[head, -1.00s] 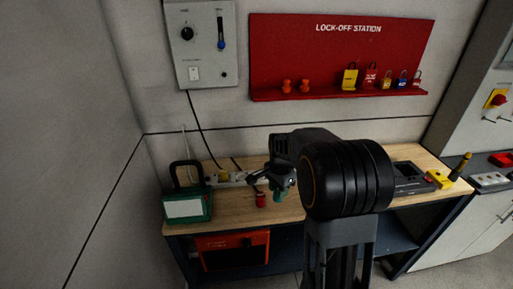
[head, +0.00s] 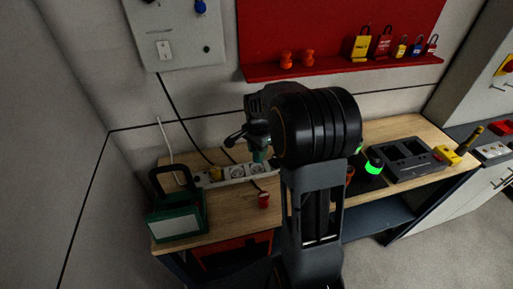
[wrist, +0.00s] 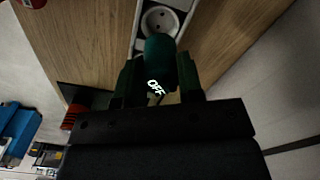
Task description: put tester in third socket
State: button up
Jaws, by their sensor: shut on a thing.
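The tester (wrist: 160,62) is a dark green cylinder marked OFF. My gripper (wrist: 160,85) is shut on it in the wrist view. The white socket strip (head: 222,178) lies along the back of the bench. In the wrist view one round socket (wrist: 160,21) shows just beyond the tester's end. In the head view the tester (head: 262,155) is over the right part of the strip. My arm hides the strip's right end. Contact with a socket cannot be told.
A green case (head: 178,221) with a pale panel stands left of the strip. A red cylinder (head: 263,200) stands in front of it. A grey unit (head: 405,160) and a green-lit item (head: 374,166) are at right. Cables run up the wall.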

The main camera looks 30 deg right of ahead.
aim_at(257, 161)
jog(key=shift+f+b, duration=1.55)
jog(key=shift+f, duration=0.8)
jog(key=shift+a+f+b, duration=0.1)
jog(key=shift+f+b, duration=0.3)
jog(key=shift+f, duration=0.2)
jog(key=o, duration=0.7)
jog(key=shift+r, duration=0.15)
jog(key=shift+r+p, duration=4.2)
jog(key=shift+r, duration=1.2)
